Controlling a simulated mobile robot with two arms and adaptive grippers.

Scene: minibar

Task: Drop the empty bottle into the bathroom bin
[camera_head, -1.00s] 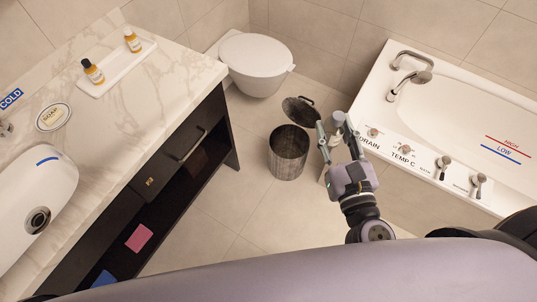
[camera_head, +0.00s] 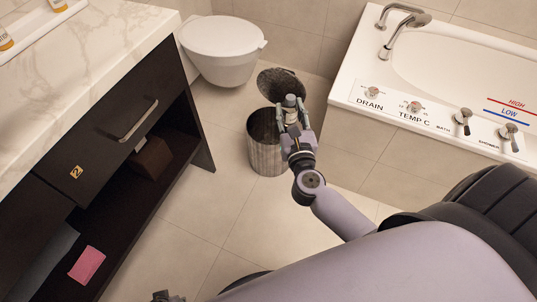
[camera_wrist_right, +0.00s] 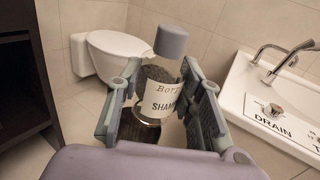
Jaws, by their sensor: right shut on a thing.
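The bottle (camera_head: 290,103) has a grey cap and a pale label reading "SHAM…" in the right wrist view (camera_wrist_right: 160,98). My right gripper (camera_head: 292,117) is shut on it and holds it upright, cap up. The bin (camera_head: 264,158) is a grey metal cylinder on the floor with its lid (camera_head: 283,82) swung open at the back. In the head view, the bottle and gripper overlap the right side of the bin's mouth. The bottle's height over the rim is hard to tell. A small part of my left gripper (camera_head: 168,297) shows at the bottom edge; its fingers are mostly hidden.
A white toilet (camera_head: 222,50) stands behind the bin. A dark vanity with a marble top (camera_head: 95,45) is at the left, with a pink item (camera_head: 87,264) on its lower shelf. The bathtub (camera_head: 345,90) is at the right. The floor in front of the bin is clear.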

